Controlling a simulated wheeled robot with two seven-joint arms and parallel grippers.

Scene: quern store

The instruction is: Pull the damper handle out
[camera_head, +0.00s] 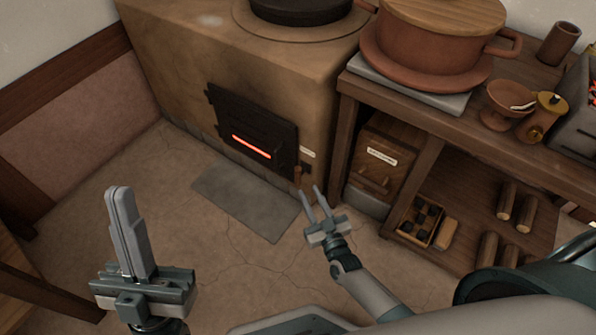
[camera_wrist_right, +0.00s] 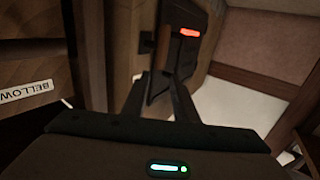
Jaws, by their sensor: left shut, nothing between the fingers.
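The clay stove (camera_head: 200,55) has a dark iron door (camera_head: 250,122) with a glowing red slot. A small wooden handle (camera_head: 298,176), likely the damper handle, sticks up at the stove's lower right, under a small pale label (camera_head: 307,153). My right gripper (camera_head: 312,192) is open and empty, its fingers pointing toward the stove just in front of this handle. In the right wrist view a brown upright piece (camera_wrist_right: 164,48), likely the same handle, stands beyond the open fingers, beside the dark door (camera_wrist_right: 187,52). My left gripper (camera_head: 118,190) is shut and empty, upright at the left.
A wooden shelf table (camera_head: 445,125) stands right of the stove, with a clay pot (camera_head: 430,45) on top. A labelled wooden bellows box (camera_head: 380,165) sits beneath, close to my right gripper. A grey plate (camera_head: 250,197) lies on the floor before the stove. The floor's middle is clear.

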